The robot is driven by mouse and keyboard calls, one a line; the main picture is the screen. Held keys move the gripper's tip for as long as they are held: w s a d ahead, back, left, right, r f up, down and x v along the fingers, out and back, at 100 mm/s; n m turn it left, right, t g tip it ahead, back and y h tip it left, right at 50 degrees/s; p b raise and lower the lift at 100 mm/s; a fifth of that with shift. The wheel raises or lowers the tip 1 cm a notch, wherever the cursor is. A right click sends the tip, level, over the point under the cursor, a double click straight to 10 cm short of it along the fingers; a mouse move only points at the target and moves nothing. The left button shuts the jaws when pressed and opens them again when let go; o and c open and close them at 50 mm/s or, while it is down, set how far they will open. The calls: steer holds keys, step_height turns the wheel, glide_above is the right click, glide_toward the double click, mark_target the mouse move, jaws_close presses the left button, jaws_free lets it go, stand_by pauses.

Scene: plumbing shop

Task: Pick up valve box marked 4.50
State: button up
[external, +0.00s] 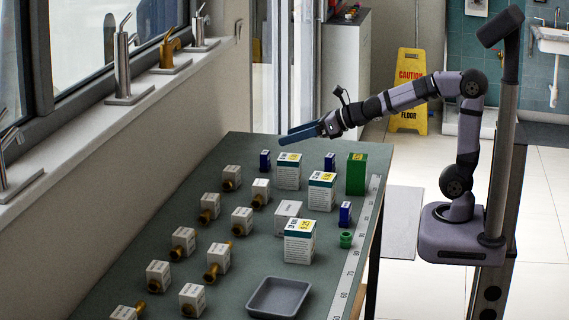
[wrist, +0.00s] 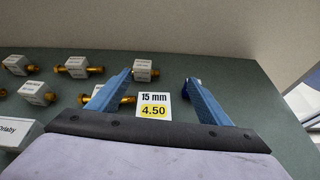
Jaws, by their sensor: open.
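The valve box marked 4.50 (wrist: 153,106) is white with a yellow price patch and "15 mm" on its top. In the wrist view it shows between my gripper's two blue fingers, its lower part hidden by the gripper body. In the external view it appears to be the far white box (external: 288,172) with a teal band, though its price is too small to read there. My gripper (external: 287,138) is open and empty, above the far end of the bench and apart from the box.
A small blue box (external: 265,160) stands just left of that box, another (external: 330,162) to its right. Similar white boxes (external: 321,191) (external: 299,242), a green box (external: 356,174) and several brass valves with white tags (external: 232,178) share the bench. A grey tray (external: 279,313) sits in front.

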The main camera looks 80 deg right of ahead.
mark_target(299, 158)
steer(key=shift+w+a+f+n, duration=0.1)
steer(key=shift+a+f+n, duration=0.1)
steer(key=shift+a+n, duration=0.35)
step_height(299, 158, down, 7)
steer(key=b, duration=0.6)
steer(key=shift+d, duration=0.15)
steer(key=shift+b+x, duration=0.8)
steer(key=shift+x, duration=1.7)
steer(key=shift+r, duration=0.1)
steer(key=c, duration=1.3)
